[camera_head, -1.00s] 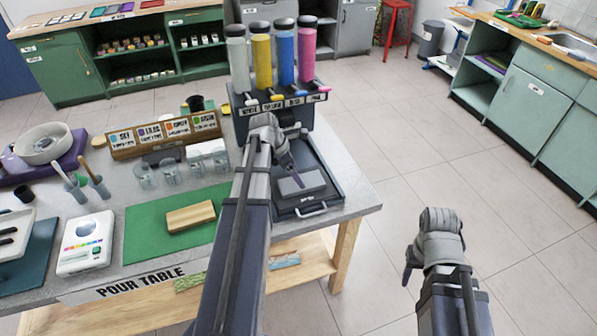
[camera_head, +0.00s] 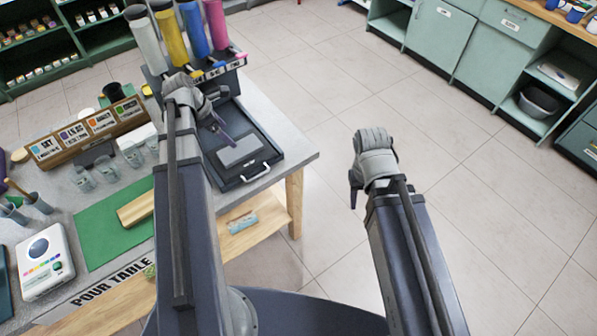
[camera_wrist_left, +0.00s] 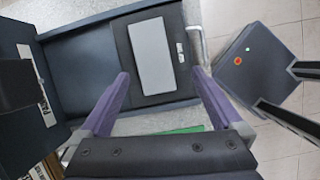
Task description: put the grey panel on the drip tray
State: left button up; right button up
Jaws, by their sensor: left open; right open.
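The grey panel (camera_head: 240,151) lies flat on the dark drip tray (camera_head: 262,148), towards its handle end. In the left wrist view the panel (camera_wrist_left: 152,56) lies on a black plate area of the tray (camera_wrist_left: 90,72), beside the small white label and the handle. My left gripper (camera_head: 226,136) is just above the tray at the panel's edge. Its two purple fingers show spread and empty in the left wrist view (camera_wrist_left: 160,76), apart from the panel there. My right gripper (camera_head: 355,190) hangs over open floor right of the table, with nothing seen in it.
A rack (camera_head: 195,75) with several coloured bottles stands behind the tray. Left are a sign block (camera_head: 85,130), clear cups (camera_head: 133,155), a green mat (camera_head: 110,232) with a wooden block (camera_head: 136,209), and a white scale (camera_head: 45,262). The floor at right is clear.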

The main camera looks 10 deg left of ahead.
pick_arm(q)
jog(key=s+d+m+g+y, duration=0.1)
jog(key=s+d+m, duration=0.3)
jog(key=d+m, duration=0.6)
jog(key=s+d+f+m+g+y, duration=0.1)
jog(key=s+d+m, duration=0.3)
jog(key=d+m, duration=0.6)
jog(key=s+d+m+g+y, duration=0.1)
jog(key=s+d+m, duration=0.4)
jog(key=d+m, duration=0.5)
jog(key=shift+d+f+y, duration=0.2)
jog(key=shift+d+y, duration=0.3)
jog(key=shift+d, duration=0.2)
